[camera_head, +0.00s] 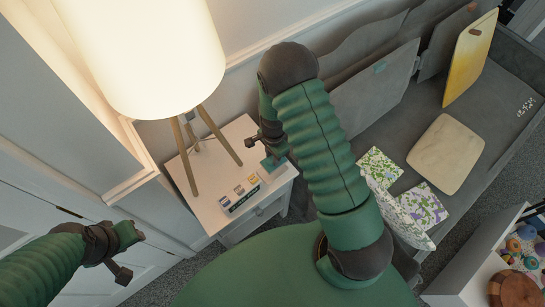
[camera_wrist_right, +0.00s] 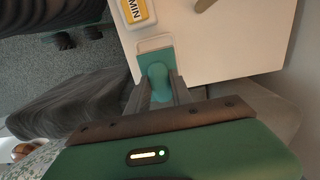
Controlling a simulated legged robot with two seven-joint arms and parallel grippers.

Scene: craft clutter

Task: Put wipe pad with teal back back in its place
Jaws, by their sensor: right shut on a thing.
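The wipe pad with teal back (camera_head: 273,164) is at the right side of the white side table (camera_head: 217,178). In the right wrist view, the teal pad (camera_wrist_right: 154,62) has a pale edge and a rounded teal grip. My right gripper (camera_wrist_right: 160,92) is shut on that grip, with a finger on either side. The pad overlaps the table's edge in this view; I cannot tell if it touches the top. My right gripper (camera_head: 262,140) is partly hidden by my arm in the head view. My left gripper (camera_head: 122,252) is away at lower left, its jaws unclear.
A small holder with labelled blocks (camera_head: 241,193) stands at the table's front; a yellow-and-white labelled block (camera_wrist_right: 137,12) shows beside the pad. A lit lamp (camera_head: 150,55) stands on wooden legs at the left.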

